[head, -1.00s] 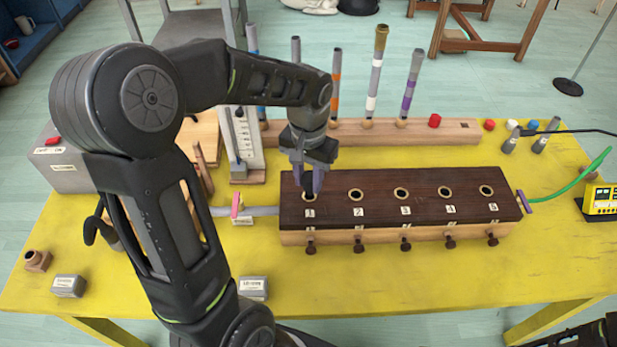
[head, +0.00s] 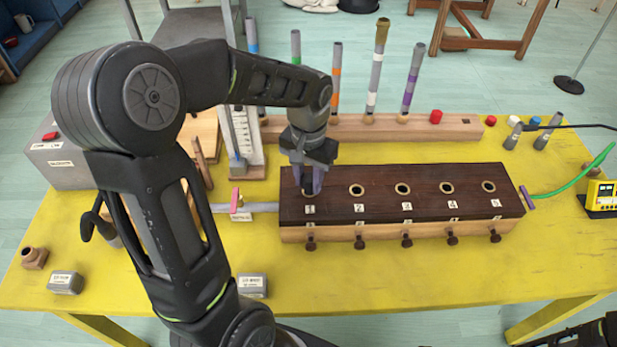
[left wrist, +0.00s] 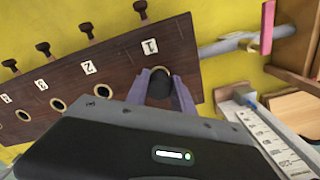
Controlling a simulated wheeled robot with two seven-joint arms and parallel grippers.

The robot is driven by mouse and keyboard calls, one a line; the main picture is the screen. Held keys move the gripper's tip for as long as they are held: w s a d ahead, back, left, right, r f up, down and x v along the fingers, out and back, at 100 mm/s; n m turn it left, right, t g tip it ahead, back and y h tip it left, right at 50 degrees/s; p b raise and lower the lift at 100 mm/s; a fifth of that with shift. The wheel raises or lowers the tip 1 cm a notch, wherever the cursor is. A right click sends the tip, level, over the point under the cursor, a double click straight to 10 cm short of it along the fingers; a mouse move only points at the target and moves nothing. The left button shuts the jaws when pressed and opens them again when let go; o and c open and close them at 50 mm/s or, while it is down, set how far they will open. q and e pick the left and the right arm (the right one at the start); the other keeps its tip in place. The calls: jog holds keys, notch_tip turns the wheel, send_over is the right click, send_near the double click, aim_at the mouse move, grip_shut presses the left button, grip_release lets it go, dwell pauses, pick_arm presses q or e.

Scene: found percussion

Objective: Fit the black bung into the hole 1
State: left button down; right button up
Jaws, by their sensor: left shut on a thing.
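The dark wooden block (head: 430,205) has a row of ringed holes numbered 1 to 5 and lies on the yellow table. My left gripper (head: 309,188) points down over hole 1, at the block's left end. In the left wrist view its fingers (left wrist: 171,96) are shut on the black bung (left wrist: 159,83), at hole 1 beside the label 1. The gripper and bung hide the hole, so I cannot tell how deep the bung sits. My right gripper is not in view.
Behind the block a wooden rail (head: 455,128) holds several upright tubes with coloured bands. Coloured caps, such as a red one (head: 436,117), lie there. A green hose (head: 575,185) is at the right. Small grey labelled blocks (head: 66,282) stand at the front left.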

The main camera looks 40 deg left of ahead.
aim_at(308, 178)
pick_arm(q)
jog(key=shift+f+b, duration=0.6)
jog(key=shift+f, duration=0.2)
jog(key=c, duration=1)
grip_release()
notch_tip(308, 178, up, 8)
jog(key=shift+f, duration=0.1)
